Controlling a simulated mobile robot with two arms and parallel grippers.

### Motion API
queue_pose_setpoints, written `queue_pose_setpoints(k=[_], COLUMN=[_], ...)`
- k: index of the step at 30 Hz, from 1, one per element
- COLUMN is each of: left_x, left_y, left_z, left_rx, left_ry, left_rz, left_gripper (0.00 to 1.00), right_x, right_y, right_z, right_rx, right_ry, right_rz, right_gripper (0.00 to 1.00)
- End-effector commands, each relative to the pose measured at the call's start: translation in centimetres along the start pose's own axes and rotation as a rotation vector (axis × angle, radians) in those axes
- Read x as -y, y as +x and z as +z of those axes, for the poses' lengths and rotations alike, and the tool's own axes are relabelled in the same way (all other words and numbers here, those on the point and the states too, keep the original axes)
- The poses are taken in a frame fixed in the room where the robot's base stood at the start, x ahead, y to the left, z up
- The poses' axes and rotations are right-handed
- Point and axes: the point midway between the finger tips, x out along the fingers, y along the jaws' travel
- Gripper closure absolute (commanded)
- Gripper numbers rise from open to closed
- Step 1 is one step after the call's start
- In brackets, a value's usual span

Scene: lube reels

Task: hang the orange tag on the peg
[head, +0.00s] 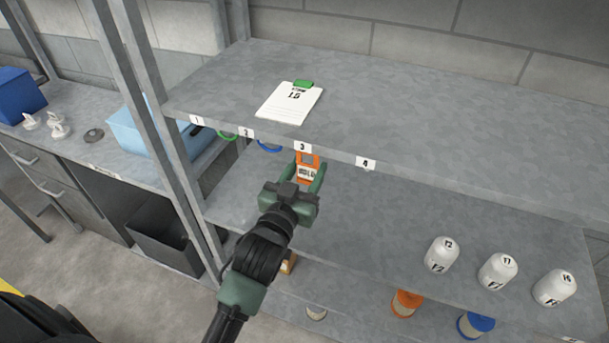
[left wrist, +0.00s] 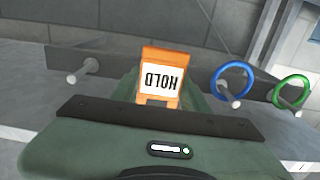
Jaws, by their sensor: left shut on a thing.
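The orange tag (head: 308,161), with a white panel reading HOLD, is held between the fingers of my left gripper (head: 306,182), which is shut on it. In the head view it is just below the shelf edge, by label 3 (head: 303,147). In the left wrist view the tag (left wrist: 160,78) shows with its text upside down. There a bare peg (left wrist: 84,71) sticks out to its left. To its right, a blue ring (left wrist: 232,82) and a green ring (left wrist: 291,92) hang on pegs. Any peg behind the tag is hidden. My right gripper is not in view.
The upper shelf (head: 430,110) carries a clipboard (head: 288,103). Several white bottles (head: 497,272) stand at the right of the lower shelf. A metal post (head: 160,110) rises left of my arm. A bench with a light blue bin (head: 130,130) is at the left.

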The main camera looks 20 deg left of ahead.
Motion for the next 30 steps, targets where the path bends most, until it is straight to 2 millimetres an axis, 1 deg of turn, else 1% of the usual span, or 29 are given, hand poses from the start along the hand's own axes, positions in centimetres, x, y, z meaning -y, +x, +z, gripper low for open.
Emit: queue_pose_setpoints(k=[2,11,21,30], left_x=[0.0,0.0,0.0,0.0], left_y=[0.5,2.3,4.4,5.6], left_z=[0.1,0.3,0.5,1.0], left_rx=[-0.001,-0.001,-0.001,0.0], left_ry=[0.0,0.0,-0.001,0.0], left_rz=[0.0,0.0,0.001,0.0], left_gripper=[0.94,0.94,0.94,0.94], right_x=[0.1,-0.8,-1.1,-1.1], right_y=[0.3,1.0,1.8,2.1], right_z=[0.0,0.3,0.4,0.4], right_rx=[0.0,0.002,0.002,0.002], right_ry=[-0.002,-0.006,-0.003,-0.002], right_rz=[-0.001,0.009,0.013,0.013], right_gripper=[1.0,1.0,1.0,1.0])
